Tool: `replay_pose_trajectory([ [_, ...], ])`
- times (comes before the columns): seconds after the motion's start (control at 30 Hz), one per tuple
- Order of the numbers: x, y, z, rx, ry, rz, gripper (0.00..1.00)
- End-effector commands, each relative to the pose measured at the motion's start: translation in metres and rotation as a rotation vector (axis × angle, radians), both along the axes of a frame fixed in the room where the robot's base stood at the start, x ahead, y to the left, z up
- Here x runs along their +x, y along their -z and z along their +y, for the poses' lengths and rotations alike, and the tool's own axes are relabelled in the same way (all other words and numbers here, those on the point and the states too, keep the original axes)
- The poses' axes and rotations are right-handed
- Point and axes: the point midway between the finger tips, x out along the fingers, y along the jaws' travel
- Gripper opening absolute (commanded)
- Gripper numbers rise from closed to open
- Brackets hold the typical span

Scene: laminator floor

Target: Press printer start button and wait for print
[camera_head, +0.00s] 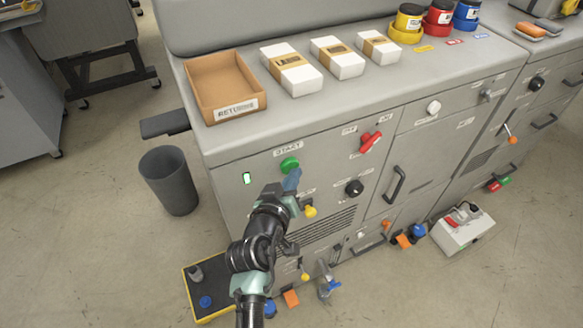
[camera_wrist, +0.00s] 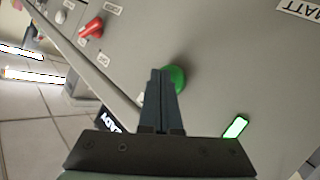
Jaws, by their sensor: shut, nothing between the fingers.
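The grey printer (camera_head: 250,120) is a long cabinet with controls on its front. The green start button (camera_head: 289,164) sits on that front under a START label. My gripper (camera_head: 292,176) is shut and empty, its fingertips at or just below the button. In the wrist view, my shut fingers (camera_wrist: 160,75) overlap the left side of the green button (camera_wrist: 178,79). I cannot tell whether they touch it. A small indicator (camera_head: 247,178) left of the button is lit green-white, and it also shows in the wrist view (camera_wrist: 236,127).
A red switch (camera_head: 370,141), a black knob (camera_head: 354,187) and a yellow knob (camera_head: 310,211) are near the button. A RETURNS tray (camera_head: 225,85) and white boxes stand on top. A grey bin (camera_head: 169,180) stands left. Several items lie on the floor by the base.

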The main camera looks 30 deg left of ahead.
Motion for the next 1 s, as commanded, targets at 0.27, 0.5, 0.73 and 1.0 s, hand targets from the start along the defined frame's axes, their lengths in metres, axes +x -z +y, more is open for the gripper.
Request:
replay_pose_trajectory([
  [0.27, 0.0022, 0.0002, 0.0034, 0.000, -0.001, 0.000, 0.00],
  [0.5, 0.0042, -0.0004, 0.0060, 0.001, -0.002, -0.002, 0.00],
  [0.73, 0.0039, -0.0010, 0.0058, 0.001, -0.002, -0.002, 0.00],
  [1.0, -0.0012, -0.0021, -0.0008, 0.002, -0.001, -0.001, 0.00],
])
